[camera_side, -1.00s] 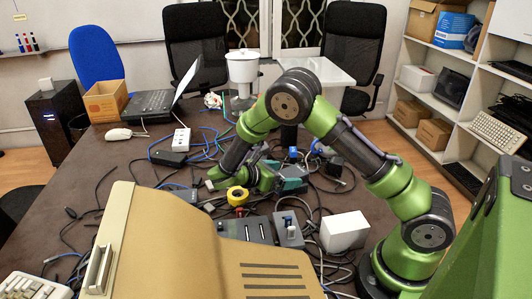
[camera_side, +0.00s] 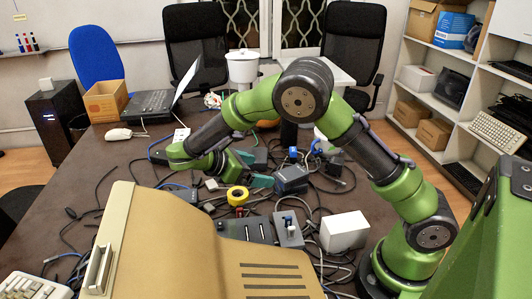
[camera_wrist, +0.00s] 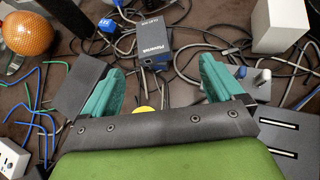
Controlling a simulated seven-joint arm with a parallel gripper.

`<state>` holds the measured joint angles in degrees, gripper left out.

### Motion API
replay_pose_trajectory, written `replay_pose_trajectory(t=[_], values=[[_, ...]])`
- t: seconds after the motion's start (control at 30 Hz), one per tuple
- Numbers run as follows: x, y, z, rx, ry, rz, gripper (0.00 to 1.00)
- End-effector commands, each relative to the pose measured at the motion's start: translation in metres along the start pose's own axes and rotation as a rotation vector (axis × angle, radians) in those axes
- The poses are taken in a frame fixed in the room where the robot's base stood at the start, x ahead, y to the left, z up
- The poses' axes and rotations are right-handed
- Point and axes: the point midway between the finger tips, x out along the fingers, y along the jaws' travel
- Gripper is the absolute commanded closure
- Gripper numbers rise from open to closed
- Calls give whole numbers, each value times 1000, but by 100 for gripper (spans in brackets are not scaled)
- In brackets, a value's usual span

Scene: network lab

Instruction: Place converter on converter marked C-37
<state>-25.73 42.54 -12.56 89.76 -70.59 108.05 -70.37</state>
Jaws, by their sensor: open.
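A dark grey converter with white lettering (camera_wrist: 168,46) lies on the table ahead of my gripper in the wrist view. It also shows in the side view (camera_side: 291,178), where it looks tall; whether it rests on another converter I cannot tell. No C-37 mark is readable. My gripper (camera_wrist: 162,68) is open, its teal fingers wide apart with nothing held between them. In the side view my gripper (camera_side: 258,172) is low over the table, just left of the converter. A flat dark box (camera_wrist: 78,88) lies beside the left finger; what it is I cannot tell.
Loose cables cover much of the table (camera_side: 115,165). Yellow tape (camera_side: 237,196), a white box (camera_side: 344,231) and a dark slotted unit (camera_side: 246,229) are close by. A beige case (camera_side: 165,240) fills the front. An orange ball (camera_wrist: 27,33) is at the wrist view's upper left.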

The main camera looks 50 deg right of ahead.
Motion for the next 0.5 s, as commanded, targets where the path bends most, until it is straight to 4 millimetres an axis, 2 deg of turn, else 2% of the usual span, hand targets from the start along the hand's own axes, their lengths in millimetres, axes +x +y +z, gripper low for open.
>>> replay_pose_trajectory(t=[0.03, 0.2, 0.5], values=[[-1, -5, 16, 62, 85, -27, 6], [-8, -37, 53, 321, 408, -140, 6], [-35, -101, 102, 855, 949, -392, 6]])
